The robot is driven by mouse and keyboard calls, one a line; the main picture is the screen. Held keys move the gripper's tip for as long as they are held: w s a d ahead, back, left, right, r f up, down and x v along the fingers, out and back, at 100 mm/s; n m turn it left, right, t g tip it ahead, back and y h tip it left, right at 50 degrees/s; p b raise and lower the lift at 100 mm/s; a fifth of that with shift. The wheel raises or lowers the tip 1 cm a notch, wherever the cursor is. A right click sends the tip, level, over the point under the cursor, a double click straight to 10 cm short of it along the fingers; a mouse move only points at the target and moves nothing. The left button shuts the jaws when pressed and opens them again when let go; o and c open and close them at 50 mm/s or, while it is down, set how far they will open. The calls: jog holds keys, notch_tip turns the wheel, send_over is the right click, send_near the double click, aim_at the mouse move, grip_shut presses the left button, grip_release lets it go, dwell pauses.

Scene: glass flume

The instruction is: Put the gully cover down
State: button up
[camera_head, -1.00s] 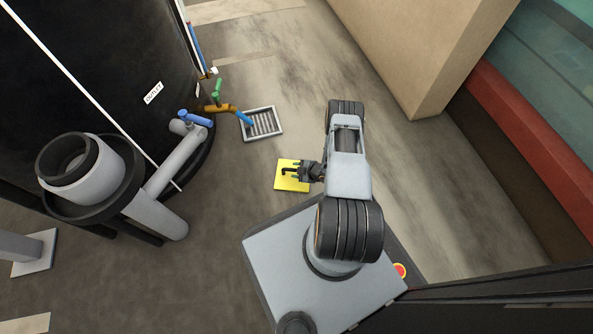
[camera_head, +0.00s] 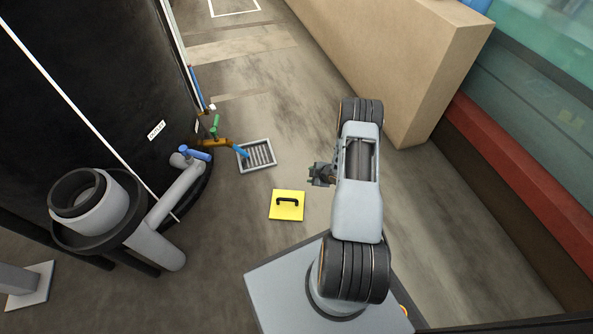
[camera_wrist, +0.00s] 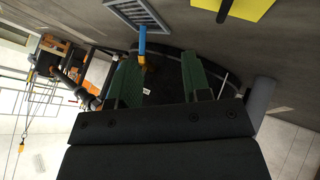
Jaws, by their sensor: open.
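The gully cover (camera_head: 286,211) is a yellow square plate with a black handle on top. It lies flat on the floor in the head view, and part of it shows at the top of the wrist view (camera_wrist: 246,7). The gully (camera_head: 257,155) is a grated drain in a pale square frame, behind the cover and slightly left, with its bars uncovered. It also shows in the wrist view (camera_wrist: 140,14). My gripper (camera_head: 313,174) is open and empty, above and to the right of the cover in the head view, apart from it. Its two fingers (camera_wrist: 158,80) show in the wrist view.
A black tank (camera_head: 100,70) with a grey outlet pipe (camera_head: 172,195) and blue-handled valve (camera_head: 196,153) stands left. A blue spout (camera_head: 241,151) reaches the gully's edge. A beige block (camera_head: 400,60) stands right. Bare floor lies around the cover.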

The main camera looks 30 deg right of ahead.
notch_tip(320, 180, up, 26)
jog(key=w+a+m+g+h, duration=0.1)
jog(key=a+m+g+h, duration=0.15)
jog(key=m+h, duration=0.35)
jog(key=s+a+r+m+g+y, duration=0.1)
jog(key=s+a+r+m, duration=0.2)
jog(key=s+a+r, duration=0.4)
jog(key=s+a+r+m+g+y, duration=0.1)
jog(key=s+a+r+m+y, duration=0.1)
jog(key=s+a+r+m, duration=0.2)
jog(key=s+a+r, duration=0.3)
jog(key=s+a, duration=0.1)
jog(key=s, duration=0.4)
jog(key=shift+s+g, duration=0.3)
jog(key=shift+g, duration=0.05)
jog(key=shift+d, duration=0.1)
notch_tip(320, 180, up, 40)
jog(key=t+p, duration=0.1)
jog(key=p, duration=3.7)
jog(key=shift+s+a, duration=0.15)
jog(key=shift+a, duration=0.05)
